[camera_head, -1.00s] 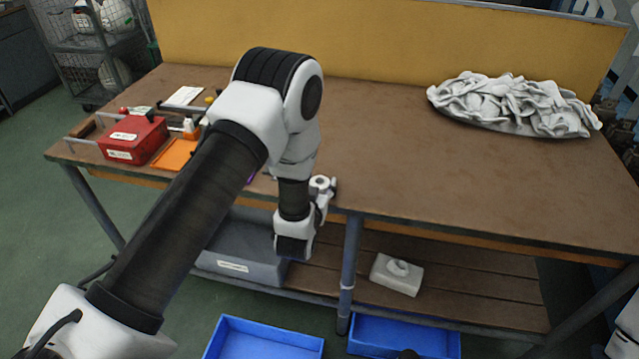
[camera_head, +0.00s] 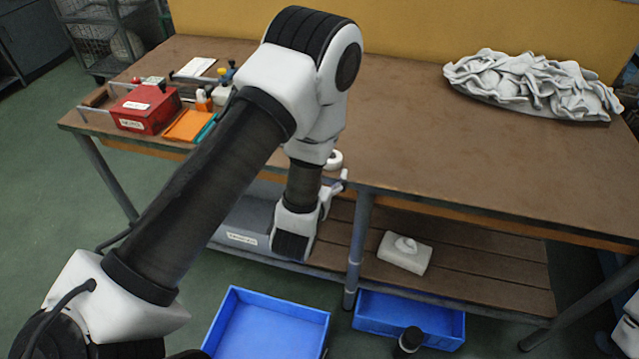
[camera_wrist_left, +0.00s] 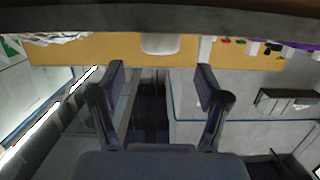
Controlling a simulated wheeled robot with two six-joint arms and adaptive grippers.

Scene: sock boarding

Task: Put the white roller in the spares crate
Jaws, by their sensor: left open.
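The white roller (camera_head: 334,159) sits on the workbench near its front edge, partly hidden behind my left arm. A white shape at the top middle of the left wrist view (camera_wrist_left: 160,43) looks like the same roller. My left gripper (camera_head: 335,189) is just in front of the bench edge, below the roller and apart from it. Its two fingers stand wide apart with nothing between them in the left wrist view (camera_wrist_left: 158,85). A grey crate (camera_head: 242,238) with a white label, which I cannot read, is on the lower shelf, partly hidden by my arm. My right gripper is out of view.
A red box (camera_head: 145,108), an orange tray (camera_head: 187,125) and small tools crowd the bench's left end. A pile of pale socks (camera_head: 535,85) lies at the right. Blue bins (camera_head: 268,330) stand on the floor. The bench middle is clear.

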